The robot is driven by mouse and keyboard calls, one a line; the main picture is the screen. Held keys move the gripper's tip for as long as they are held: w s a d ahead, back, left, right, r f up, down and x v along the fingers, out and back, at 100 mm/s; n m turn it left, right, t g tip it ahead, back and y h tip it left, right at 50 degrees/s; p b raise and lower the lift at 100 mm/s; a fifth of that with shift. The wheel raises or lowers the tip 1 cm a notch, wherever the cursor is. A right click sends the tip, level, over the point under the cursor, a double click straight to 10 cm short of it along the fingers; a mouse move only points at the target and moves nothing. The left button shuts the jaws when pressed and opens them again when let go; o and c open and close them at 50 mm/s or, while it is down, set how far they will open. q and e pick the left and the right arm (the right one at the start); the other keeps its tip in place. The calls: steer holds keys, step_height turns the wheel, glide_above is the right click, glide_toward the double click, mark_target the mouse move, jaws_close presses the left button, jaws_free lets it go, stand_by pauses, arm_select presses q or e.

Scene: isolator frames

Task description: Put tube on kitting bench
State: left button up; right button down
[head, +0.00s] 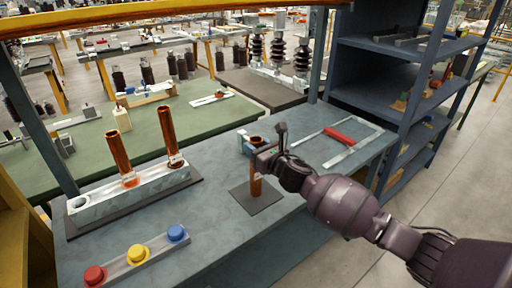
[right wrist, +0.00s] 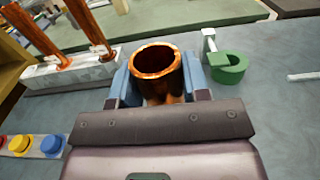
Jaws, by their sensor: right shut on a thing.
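A copper tube (head: 256,184) stands upright over a dark square mat (head: 268,199) on the grey-blue bench (head: 215,212). My right gripper (head: 262,160) is shut around its upper part. In the right wrist view the tube's open rim (right wrist: 157,62) shows between the two blue fingers of my right gripper (right wrist: 158,88). I cannot tell whether the tube's lower end touches the mat. Two more copper tubes, one left (head: 120,157) and one right (head: 169,135), stand in a pale metal block (head: 150,184), which has an empty hole at its left end. My left gripper is not in view.
Red, yellow and blue buttons (head: 137,253) sit on a strip at the front left. A frame with a red handle (head: 340,137) lies at the right of the bench. A green ring holder (right wrist: 230,68) is near the gripper. Blue shelves (head: 385,75) stand at the right.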

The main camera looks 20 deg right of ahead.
steer(key=c, duration=0.6)
jaws_free()
steer(key=shift+r, duration=0.1)
steer(key=v, duration=1.2)
steer(key=s+d+f+n+g+h, duration=0.1)
steer(key=s+f+n+g+h, duration=0.1)
steer(key=s+f+n, duration=0.9)
steer(key=s+d+f+n+g+h, duration=0.2)
steer(key=s+f+n, duration=1)
steer(key=n, duration=0.9)
steer(key=s+g+h, duration=0.1)
steer(key=s+h, duration=0.1)
steer(key=s, duration=0.1)
steer(key=shift+s+f+n, duration=0.15)
steer(key=shift+f+n, duration=0.05)
steer(key=shift+n, duration=0.2)
steer(key=shift+d, duration=0.15)
